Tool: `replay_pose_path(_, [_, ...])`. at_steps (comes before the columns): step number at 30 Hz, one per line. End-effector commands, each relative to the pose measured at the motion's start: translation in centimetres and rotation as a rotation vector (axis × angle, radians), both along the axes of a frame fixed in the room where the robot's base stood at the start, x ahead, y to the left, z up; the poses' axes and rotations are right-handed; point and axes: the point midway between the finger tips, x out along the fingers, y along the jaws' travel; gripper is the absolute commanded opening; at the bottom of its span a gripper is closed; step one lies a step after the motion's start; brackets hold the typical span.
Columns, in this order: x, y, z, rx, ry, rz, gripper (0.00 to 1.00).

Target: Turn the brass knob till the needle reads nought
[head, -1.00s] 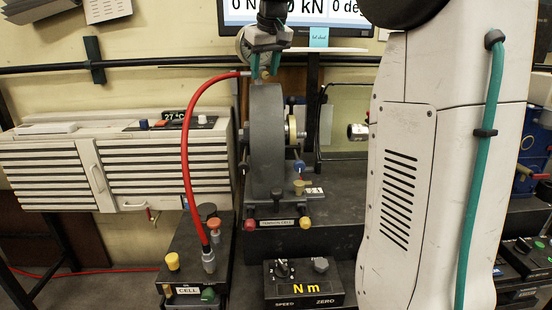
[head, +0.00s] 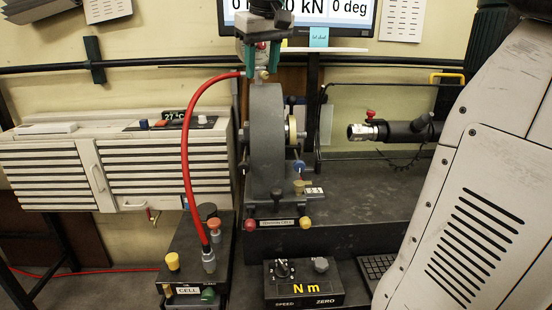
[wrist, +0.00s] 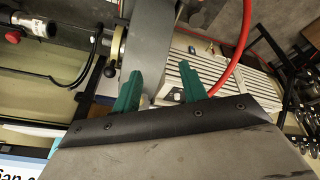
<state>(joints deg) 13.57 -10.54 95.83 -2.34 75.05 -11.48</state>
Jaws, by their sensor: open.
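The brass knob (head: 301,186) is small and sits low on the bench rig, just right of the grey upright disc housing. A small white plate with dark marks (head: 315,191) is beside it. I cannot make out a needle or its reading. My gripper (head: 261,62) is open and empty, with teal fingers above the top of the grey housing (head: 266,140), well above and left of the knob. In the wrist view my gripper (wrist: 160,90) has its fingers apart, with the grey housing beyond them. I cannot pick out the brass knob there.
A red hose (head: 186,150) arches left of the housing from the cell box (head: 188,290). A black cylinder device (head: 400,131) is at the right. A monitor (head: 345,14) hangs behind. Bare bench (head: 365,190) lies right of the knob.

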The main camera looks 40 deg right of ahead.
Motion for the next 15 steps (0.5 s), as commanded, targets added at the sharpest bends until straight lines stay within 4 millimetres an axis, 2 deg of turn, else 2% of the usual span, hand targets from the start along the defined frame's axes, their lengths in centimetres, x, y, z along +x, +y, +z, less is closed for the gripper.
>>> replay_pose_path(15, [-7.4, 4.7, -5.7, 0.042, 0.059, 0.015, 0.43])
